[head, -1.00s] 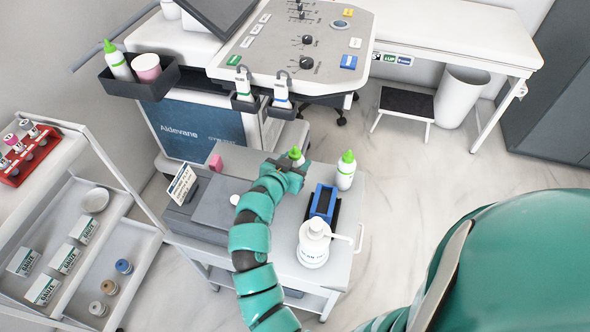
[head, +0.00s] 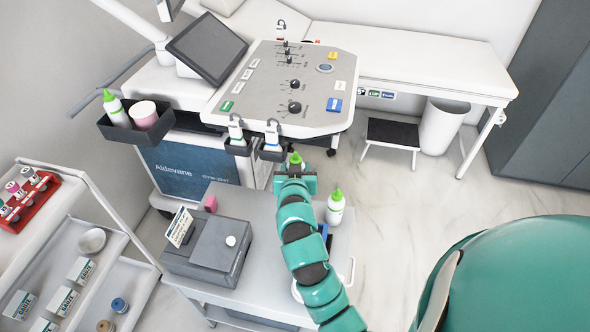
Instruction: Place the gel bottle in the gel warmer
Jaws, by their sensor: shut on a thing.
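A gel bottle with a green cap (head: 295,159) is in my gripper (head: 295,180). Only its cap and a little of its top show above the jaws; the rest is hidden behind the gripper and arm. My gripper is shut on it, in line with the far edge of the cart in the head view. A grey box with a lid and a white knob (head: 230,241) stands on the cart to the lower left of the gripper; it looks like the gel warmer. A second green-capped bottle (head: 336,209) stands upright on the cart to the gripper's right.
The ultrasound console (head: 285,95) stands beyond, with probes and a black tray (head: 137,130) holding another bottle.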

